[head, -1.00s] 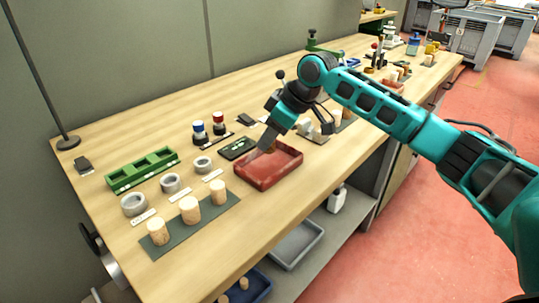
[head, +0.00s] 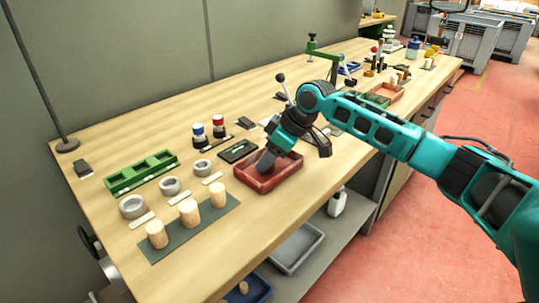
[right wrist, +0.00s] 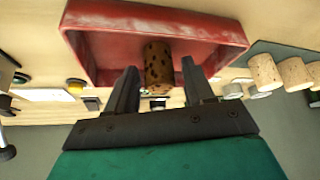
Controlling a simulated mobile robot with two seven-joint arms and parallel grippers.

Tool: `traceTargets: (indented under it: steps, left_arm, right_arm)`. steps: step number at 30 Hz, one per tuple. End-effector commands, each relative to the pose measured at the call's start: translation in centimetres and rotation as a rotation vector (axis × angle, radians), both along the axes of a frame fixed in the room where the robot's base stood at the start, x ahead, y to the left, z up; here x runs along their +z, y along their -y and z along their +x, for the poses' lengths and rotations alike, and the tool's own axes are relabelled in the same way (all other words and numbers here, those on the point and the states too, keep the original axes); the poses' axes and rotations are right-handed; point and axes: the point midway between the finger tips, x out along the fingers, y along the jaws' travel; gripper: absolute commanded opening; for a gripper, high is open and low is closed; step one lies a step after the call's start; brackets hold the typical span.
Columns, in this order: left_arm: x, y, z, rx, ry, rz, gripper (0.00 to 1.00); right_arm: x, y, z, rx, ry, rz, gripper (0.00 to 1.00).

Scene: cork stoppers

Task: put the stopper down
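My right gripper (head: 264,163) is over the red tray (head: 268,184) with its fingers reaching down into it. In the right wrist view, the two fingers (right wrist: 160,88) stand apart. A dark, speckled cork stopper (right wrist: 158,66) is between them, with a gap visible on each side. It appears inside the red tray (right wrist: 88,50); whether it touches the floor is hard to tell. The gripper hides it in the head view. My left gripper is not in view.
Three pale corks (head: 190,212) stand on a dark mat (head: 172,240) left of the tray. Bare table (head: 225,245) lies in front of the tray.

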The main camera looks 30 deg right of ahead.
Motion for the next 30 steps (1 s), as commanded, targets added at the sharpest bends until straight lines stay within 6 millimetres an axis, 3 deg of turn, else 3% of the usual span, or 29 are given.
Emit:
traceTargets:
  steps: [11,24,30]
  left_arm:
    - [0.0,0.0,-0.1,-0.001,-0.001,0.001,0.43]
    - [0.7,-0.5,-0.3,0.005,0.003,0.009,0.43]
    - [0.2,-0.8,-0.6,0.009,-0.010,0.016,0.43]
  right_arm:
    - [0.7,0.2,-0.2,0.000,0.001,-0.001,0.57]
    - [8.2,3.1,-3.3,-0.001,0.001,-0.003,0.57]
    - [10.3,3.8,-4.2,-0.001,0.000,0.000,0.57]
